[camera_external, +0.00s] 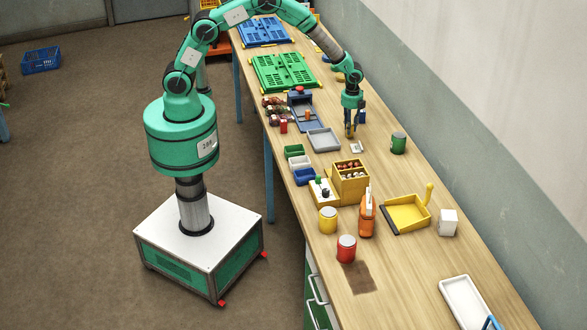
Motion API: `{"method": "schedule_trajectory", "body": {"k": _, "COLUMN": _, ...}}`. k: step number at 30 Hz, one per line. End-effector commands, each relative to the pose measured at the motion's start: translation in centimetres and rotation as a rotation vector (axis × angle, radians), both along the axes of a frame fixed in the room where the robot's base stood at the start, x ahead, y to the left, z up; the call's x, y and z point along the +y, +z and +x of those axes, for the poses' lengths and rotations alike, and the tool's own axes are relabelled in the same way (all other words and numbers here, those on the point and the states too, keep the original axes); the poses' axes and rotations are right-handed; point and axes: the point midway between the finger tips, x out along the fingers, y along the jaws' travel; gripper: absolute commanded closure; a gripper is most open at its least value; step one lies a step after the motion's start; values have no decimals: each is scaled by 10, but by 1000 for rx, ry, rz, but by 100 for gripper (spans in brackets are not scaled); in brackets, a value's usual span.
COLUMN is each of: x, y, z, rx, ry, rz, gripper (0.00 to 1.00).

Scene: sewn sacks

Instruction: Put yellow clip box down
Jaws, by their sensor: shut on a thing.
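My gripper (355,116) points down over the workbench, past the grey tray and left of the green can.
A small white card (356,147) lies just in front of my gripper. A grey tray (323,140) is at its left and a green can (398,143) at its right. A yellow compartment box (351,185) stands nearer the camera. Bare wood (420,170) shows right of that.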

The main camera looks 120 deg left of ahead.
Motion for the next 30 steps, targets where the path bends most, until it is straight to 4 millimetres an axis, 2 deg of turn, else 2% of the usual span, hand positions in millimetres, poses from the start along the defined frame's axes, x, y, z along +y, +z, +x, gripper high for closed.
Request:
{"method": "schedule_trajectory", "body": {"k": 1, "x": 0, "y": -2, "z": 0, "rx": 0, "ry": 0, "rz": 0, "gripper": 100}}
{"method": "schedule_trajectory", "body": {"k": 2, "x": 0, "y": -2, "z": 0, "rx": 0, "ry": 0, "rz": 0, "gripper": 74}}
{"method": "schedule_trajectory", "body": {"k": 4, "x": 0, "y": -2, "z": 0, "rx": 0, "ry": 0, "rz": 0, "gripper": 60}}
{"method": "schedule_trajectory", "body": {"k": 5, "x": 0, "y": -2, "z": 0, "rx": 0, "ry": 0, "rz": 0, "gripper": 57}}
{"method": "schedule_trajectory", "body": {"k": 14, "x": 0, "y": -1, "z": 0, "rx": 0, "ry": 0, "rz": 0, "gripper": 57}}
{"method": "schedule_trajectory", "body": {"k": 20, "x": 0, "y": 7, "z": 0, "rx": -1, "ry": 0, "rz": 1, "gripper": 57}}
{"method": "schedule_trajectory", "body": {"k": 26, "x": 0, "y": 29, "z": 0, "rx": -1, "ry": 0, "rz": 1, "gripper": 57}}
{"method": "schedule_trajectory", "body": {"k": 30, "x": 0, "y": 52, "z": 0, "rx": -2, "ry": 0, "rz": 2, "gripper": 57}}
